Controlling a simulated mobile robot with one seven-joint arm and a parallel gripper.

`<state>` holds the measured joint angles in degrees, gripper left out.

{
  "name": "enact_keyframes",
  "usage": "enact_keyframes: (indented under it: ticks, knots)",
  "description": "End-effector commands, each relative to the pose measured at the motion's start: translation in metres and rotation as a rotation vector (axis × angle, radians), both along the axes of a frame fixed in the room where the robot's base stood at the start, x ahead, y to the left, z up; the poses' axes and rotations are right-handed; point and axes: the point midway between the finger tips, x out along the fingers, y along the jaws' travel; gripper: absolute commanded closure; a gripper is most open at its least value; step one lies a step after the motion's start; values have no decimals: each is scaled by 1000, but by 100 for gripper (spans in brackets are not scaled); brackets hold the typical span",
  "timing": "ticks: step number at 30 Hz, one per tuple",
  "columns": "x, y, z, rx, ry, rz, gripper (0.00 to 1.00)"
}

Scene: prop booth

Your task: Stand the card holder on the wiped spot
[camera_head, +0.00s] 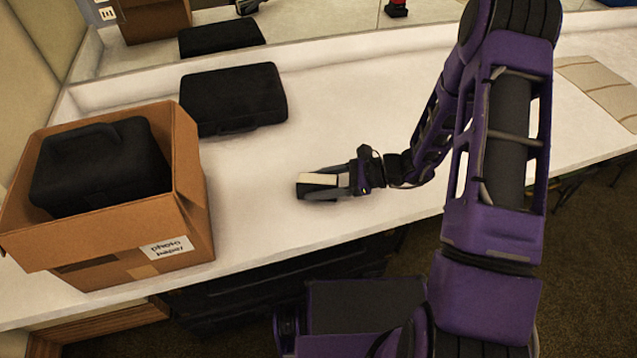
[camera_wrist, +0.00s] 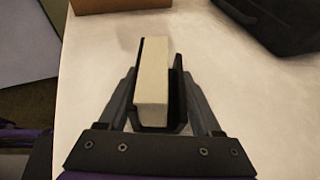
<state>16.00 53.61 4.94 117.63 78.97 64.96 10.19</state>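The card holder (camera_head: 318,194) is a small black holder with a block of cream cards in it. In the head view it is at the middle of the white counter, at my gripper's tips, on or just above the surface; I cannot tell which. In the wrist view the card holder (camera_wrist: 175,84) sits between both fingers of my gripper (camera_wrist: 160,95), which press in on its sides. My gripper (camera_head: 335,186) reaches in from the right, low over the counter. I cannot pick out a wiped spot on the counter.
A cardboard box (camera_head: 105,235) with a black case (camera_head: 100,165) in it stands at the left. Another black case (camera_head: 233,98) lies behind, near the mirror (camera_head: 310,22). Tan panels (camera_head: 603,88) lie at the far right. The counter (camera_head: 350,110) around my gripper is clear.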

Motion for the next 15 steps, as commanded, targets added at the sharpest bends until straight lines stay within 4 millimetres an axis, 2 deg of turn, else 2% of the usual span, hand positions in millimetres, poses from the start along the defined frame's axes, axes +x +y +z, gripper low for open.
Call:
enact_keyframes:
  ticks: [1,4,15]
  knots:
    - [0,0,0,-1,0,0,24]
    - [0,0,0,-1,1,0,6]
    - [0,0,5,-1,0,0,5]
